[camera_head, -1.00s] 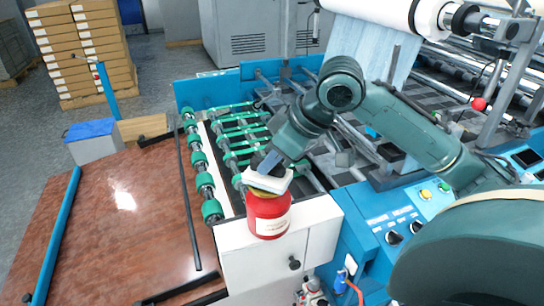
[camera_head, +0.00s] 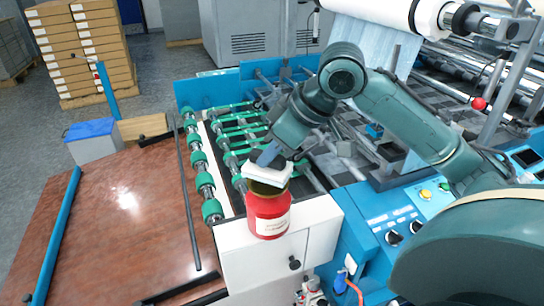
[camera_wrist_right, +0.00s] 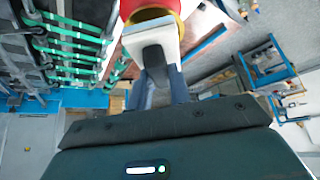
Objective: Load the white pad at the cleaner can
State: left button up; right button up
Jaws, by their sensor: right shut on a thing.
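The red cleaner can (camera_head: 268,213) stands upright on the white cabinet top at the front of the machine. Its brassy top shows under the white pad (camera_head: 266,175). My right gripper (camera_head: 270,158) is shut on the pad and holds it tilted above the can's top. A small gap seems to show between pad and can. In the right wrist view the pad (camera_wrist_right: 152,38) sits in the gripper (camera_wrist_right: 158,75), in front of the can's yellow rim (camera_wrist_right: 150,14). Whether they touch there is hidden. My left gripper is not in view.
Green-wheeled rollers (camera_head: 205,180) lie left of the can. The brown table (camera_head: 120,215) is mostly clear. A control panel (camera_head: 408,220) is to the right. The white cabinet (camera_head: 265,262) has little free room around the can.

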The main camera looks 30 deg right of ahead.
jog(key=shift+r, duration=2.55)
